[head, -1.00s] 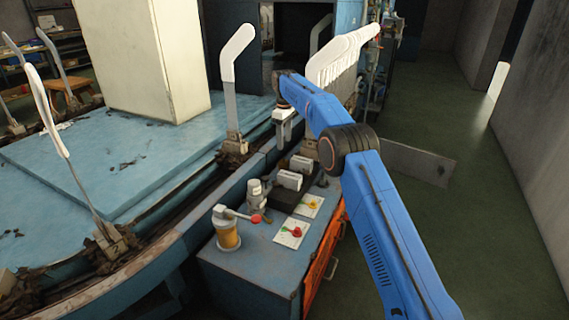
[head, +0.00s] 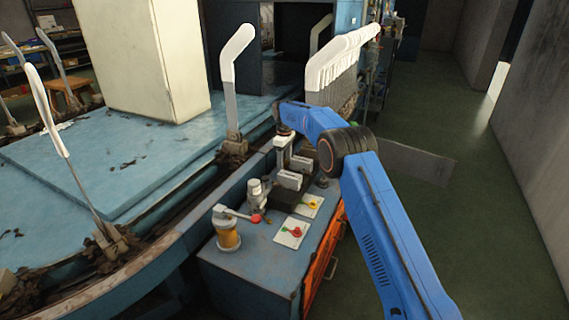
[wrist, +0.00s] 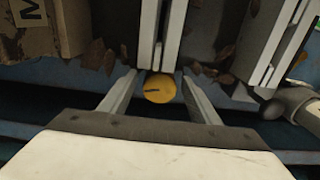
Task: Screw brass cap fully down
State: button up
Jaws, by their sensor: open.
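The brass cap (wrist: 159,88) is a round yellow disc with a short dark slot in its top, in the middle of the wrist view. It lies between the tips of my gripper's (wrist: 159,78) two pale fingers, with a visible gap on each side. The fingers are open and hold nothing. I cannot tell how high the fingertips are over the cap. In the head view my gripper (head: 283,150) points down at the far end of the blue bench, behind the pale metal blocks. The cap cannot be made out in the head view.
Pale upright blocks (head: 289,179) stand close to my gripper on the blue bench (head: 260,257). An amber jar (head: 228,236), a grey fitting (head: 257,194) and cards with a red tag (head: 292,232) and a yellow tag (head: 311,205) are nearer. White sock forms (head: 335,75) stand behind.

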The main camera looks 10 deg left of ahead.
jog(key=shift+c, duration=0.3)
jog(key=c, duration=1)
jog(key=shift+m, duration=1.6)
jog(key=o, duration=1.1)
jog(key=shift+c, duration=0.2)
